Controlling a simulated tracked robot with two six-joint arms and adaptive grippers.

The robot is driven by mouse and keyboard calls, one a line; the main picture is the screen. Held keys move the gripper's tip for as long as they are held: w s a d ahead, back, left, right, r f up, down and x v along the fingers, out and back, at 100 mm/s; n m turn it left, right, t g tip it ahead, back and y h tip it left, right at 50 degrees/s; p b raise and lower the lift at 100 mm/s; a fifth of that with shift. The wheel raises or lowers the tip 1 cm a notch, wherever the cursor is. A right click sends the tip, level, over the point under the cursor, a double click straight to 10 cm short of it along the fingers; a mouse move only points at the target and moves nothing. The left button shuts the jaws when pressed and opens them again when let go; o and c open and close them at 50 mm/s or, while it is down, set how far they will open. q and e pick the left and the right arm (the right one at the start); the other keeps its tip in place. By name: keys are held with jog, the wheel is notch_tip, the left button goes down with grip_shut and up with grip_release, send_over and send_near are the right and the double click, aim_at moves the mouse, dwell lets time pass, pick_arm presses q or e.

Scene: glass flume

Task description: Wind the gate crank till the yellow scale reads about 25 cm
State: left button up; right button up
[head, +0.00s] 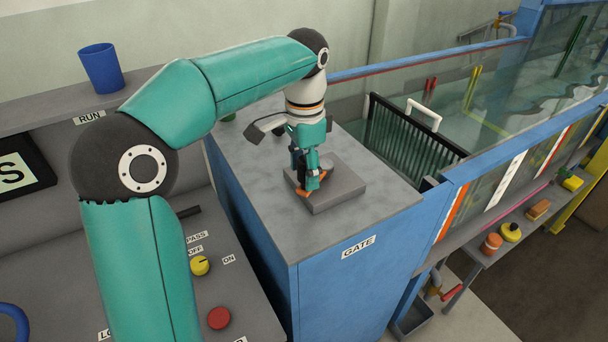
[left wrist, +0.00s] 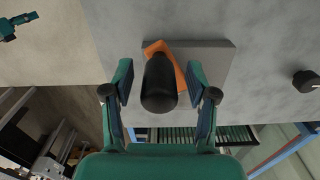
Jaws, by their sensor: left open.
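The gate crank has an orange arm (head: 328,189) on a grey square block (head: 345,190) on top of the blue gate cabinet (head: 250,215). In the left wrist view its black grip (left wrist: 158,84) points up at the camera, with the orange arm (left wrist: 178,58) beneath. My left gripper (head: 310,180) is over the crank, its open fingers (left wrist: 163,95) on either side of the grip, with gaps visible. A thin yellow upright strip (head: 472,88) shows at the glass flume; I cannot read any scale. A small teal part of my right arm shows at the left wrist view's top left corner.
A blue cup (head: 100,68) is on the left ledge. A yellow knob (head: 200,265) and red button (head: 218,318) are on the panel. Small coloured items line the right shelf. The cabinet's front top is clear.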

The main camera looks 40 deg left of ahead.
pick_arm(q)
jog(key=shift+f, duration=0.5)
grip_shut()
